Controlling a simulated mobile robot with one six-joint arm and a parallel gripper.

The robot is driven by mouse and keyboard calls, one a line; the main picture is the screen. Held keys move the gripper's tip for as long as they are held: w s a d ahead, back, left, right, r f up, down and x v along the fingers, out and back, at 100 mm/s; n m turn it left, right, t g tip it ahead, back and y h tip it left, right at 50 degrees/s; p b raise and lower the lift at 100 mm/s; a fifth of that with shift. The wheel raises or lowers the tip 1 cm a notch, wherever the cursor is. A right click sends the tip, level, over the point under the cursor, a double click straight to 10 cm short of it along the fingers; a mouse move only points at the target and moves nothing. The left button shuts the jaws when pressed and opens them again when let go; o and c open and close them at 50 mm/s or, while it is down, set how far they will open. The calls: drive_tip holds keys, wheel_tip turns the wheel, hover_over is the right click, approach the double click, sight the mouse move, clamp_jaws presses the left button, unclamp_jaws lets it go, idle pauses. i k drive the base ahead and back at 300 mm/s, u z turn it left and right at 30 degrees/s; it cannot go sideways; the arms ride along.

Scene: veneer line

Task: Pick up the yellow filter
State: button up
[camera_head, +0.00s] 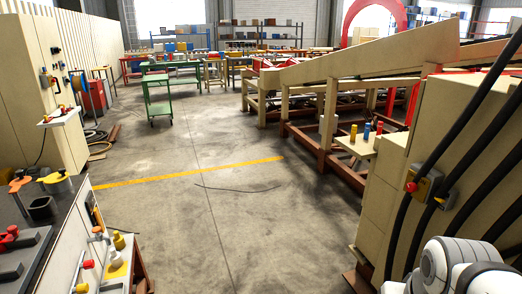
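A small upright yellow cylinder (353,133) stands on a small pale shelf (352,147) on the right side, and looks like the yellow filter. A blue cylinder (367,131) and a red cylinder (379,128) stand to its right on the same shelf, apart from it. Other yellow items show at the lower left: a rounded one (118,241) on a side shelf, and a knob-like one (55,177) on a bench. I cannot tell what these are. White links of my own arm show at the lower right; my gripper is not in view.
A beige machine cabinet (385,211) with black hoses and a red button stands at right, near the small shelf. A dark-topped workbench (62,211) is at lower left. A green cart (158,106) stands farther back.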

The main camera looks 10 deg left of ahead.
sight(120, 244)
drive_tip(key=u, duration=0.3)
drive_tip(key=i, duration=1.75)
drive_tip(key=u, duration=1.3)
drive_tip(key=i, duration=1.25)
drive_tip(key=u, duration=1.1)
drive_tip(key=i, duration=0.5)
drive_tip(key=u, duration=0.25)
